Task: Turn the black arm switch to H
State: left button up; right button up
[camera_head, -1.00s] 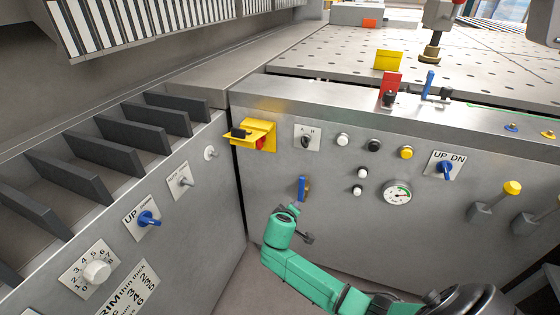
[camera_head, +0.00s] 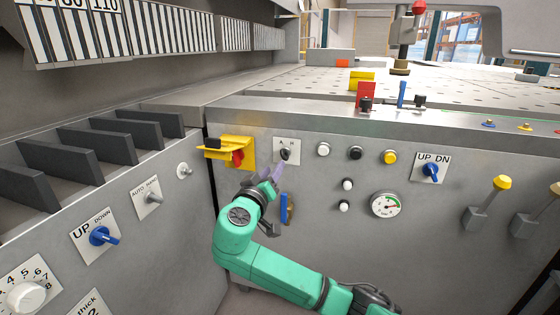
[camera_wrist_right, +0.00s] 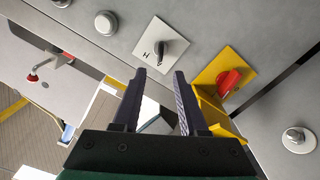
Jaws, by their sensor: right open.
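The black arm switch (camera_head: 285,155) sits on a small white plate marked A and H on the grey front panel. It also shows in the right wrist view (camera_wrist_right: 170,47), just beyond the fingertips, with the H legible beside it. Which letter it points at is hard to tell. My right gripper (camera_head: 274,177) is at the end of the green arm, just below the switch in the head view. In the wrist view its two dark fingers (camera_wrist_right: 159,75) are apart with nothing between them. My left gripper is out of view.
A yellow bracket with a red knob (camera_head: 237,157) is left of the switch; it is close beside a finger in the wrist view. White (camera_head: 323,150), black (camera_head: 355,153) and yellow (camera_head: 389,157) buttons are to the right. A blue handle (camera_head: 284,209) is below.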

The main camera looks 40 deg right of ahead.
aim_at(282, 156)
jog(key=x, duration=0.9)
jog(key=shift+f, duration=0.1)
grip_shut()
